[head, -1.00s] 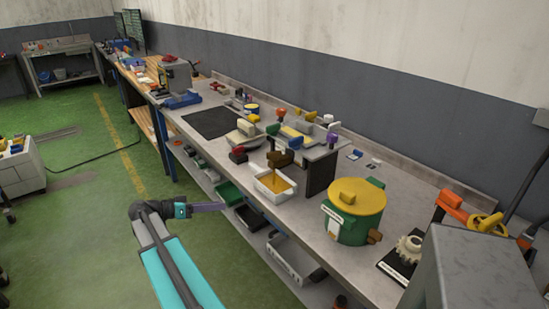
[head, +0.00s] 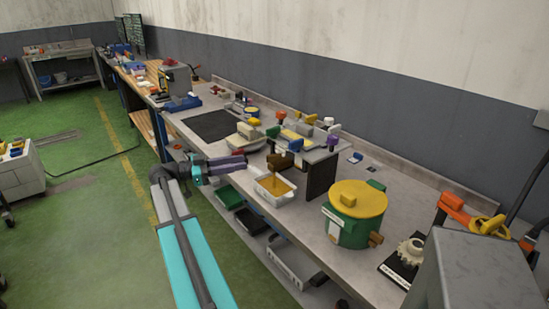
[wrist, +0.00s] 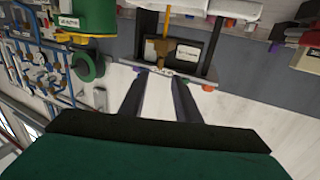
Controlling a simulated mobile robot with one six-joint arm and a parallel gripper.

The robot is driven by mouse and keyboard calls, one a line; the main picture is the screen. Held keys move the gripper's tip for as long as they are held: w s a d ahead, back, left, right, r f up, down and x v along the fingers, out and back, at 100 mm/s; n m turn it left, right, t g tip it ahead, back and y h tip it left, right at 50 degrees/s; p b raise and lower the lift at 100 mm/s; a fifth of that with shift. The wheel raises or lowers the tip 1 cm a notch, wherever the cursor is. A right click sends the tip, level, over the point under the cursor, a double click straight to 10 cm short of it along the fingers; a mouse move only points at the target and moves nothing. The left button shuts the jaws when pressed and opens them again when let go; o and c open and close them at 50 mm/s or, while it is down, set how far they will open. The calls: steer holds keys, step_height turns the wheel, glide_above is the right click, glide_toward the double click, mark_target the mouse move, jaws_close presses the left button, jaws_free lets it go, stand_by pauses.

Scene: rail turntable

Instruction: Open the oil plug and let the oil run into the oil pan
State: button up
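The brown plug (head: 280,161) sits at the front of a grey raised fixture on the bench. It also shows beyond my fingers in the wrist view (wrist: 158,48). The white oil pan (head: 262,192) stands below it and holds amber oil (head: 276,186). In the wrist view, which looks upside down, a thin amber stream (wrist: 168,20) runs between the plug and the pan (wrist: 205,6). My gripper (head: 244,164) is left of the plug and pan, apart from them. In the wrist view its dark fingers (wrist: 160,82) are spread with nothing gripped between them.
A green pot with a yellow lid (head: 358,198) stands right of the fixture. A white gear (head: 411,250) and an orange tool with a yellow wheel (head: 487,225) are farther right. A dark mat (head: 211,125) lies behind left. Bins (head: 229,196) sit on the lower shelf.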

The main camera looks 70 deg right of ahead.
mark_target(274, 161)
steer(key=p+x, duration=0.4)
steer(key=x, duration=0.9)
steer(key=shift+s+d, duration=0.2)
jaws_close()
